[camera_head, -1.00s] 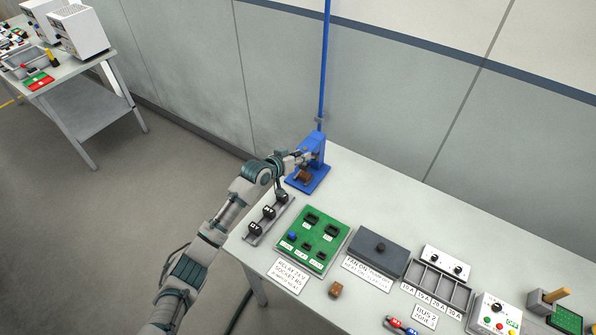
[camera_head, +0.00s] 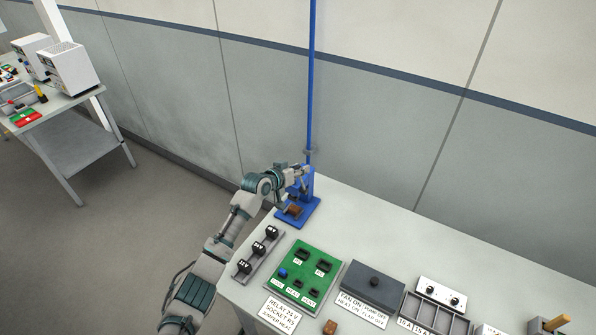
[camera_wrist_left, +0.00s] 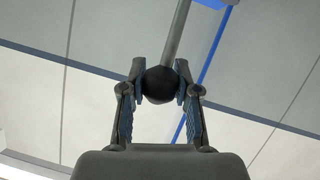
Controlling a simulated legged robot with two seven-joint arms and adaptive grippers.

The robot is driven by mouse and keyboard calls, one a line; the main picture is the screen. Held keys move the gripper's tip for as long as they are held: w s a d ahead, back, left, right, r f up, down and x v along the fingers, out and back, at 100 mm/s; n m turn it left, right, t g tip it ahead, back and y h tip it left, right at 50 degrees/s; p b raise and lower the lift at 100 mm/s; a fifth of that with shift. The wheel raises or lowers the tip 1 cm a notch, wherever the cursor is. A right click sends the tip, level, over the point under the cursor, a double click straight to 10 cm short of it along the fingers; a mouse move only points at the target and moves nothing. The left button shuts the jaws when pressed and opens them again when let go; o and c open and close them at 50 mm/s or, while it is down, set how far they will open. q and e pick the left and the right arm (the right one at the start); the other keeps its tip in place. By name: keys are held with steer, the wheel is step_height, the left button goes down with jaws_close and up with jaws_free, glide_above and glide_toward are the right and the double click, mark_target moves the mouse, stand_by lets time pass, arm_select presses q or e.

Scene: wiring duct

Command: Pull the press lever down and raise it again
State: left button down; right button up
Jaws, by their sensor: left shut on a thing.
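The blue press (camera_head: 299,211) stands on the far left corner of the grey workbench, with a tall blue post (camera_head: 311,80) rising above it. A brown block (camera_head: 294,211) sits at its base. My left gripper (camera_head: 302,171) is at the upper part of the press. In the left wrist view, my left gripper (camera_wrist_left: 161,84) is shut on the dark round knob (camera_wrist_left: 159,86) of the press lever (camera_wrist_left: 178,35), with a finger on each side. The lever's grey rod runs up from the knob. My right gripper is not in view.
A rail of black switches (camera_head: 259,252), a green relay board (camera_head: 302,273) and a grey fan box (camera_head: 373,287) lie on the bench in front of the press. The wall (camera_head: 400,130) is close behind. A second bench (camera_head: 75,130) stands at the left.

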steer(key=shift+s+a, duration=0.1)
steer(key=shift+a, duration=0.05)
arm_select(q)
steer(key=c, duration=0.8)
jaws_free()
steer(key=shift+w, duration=0.1)
steer(key=shift+w+d+f, duration=0.1)
steer(key=v, duration=1.2)
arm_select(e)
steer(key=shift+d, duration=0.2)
arm_select(q)
steer(key=shift+d, duration=0.1)
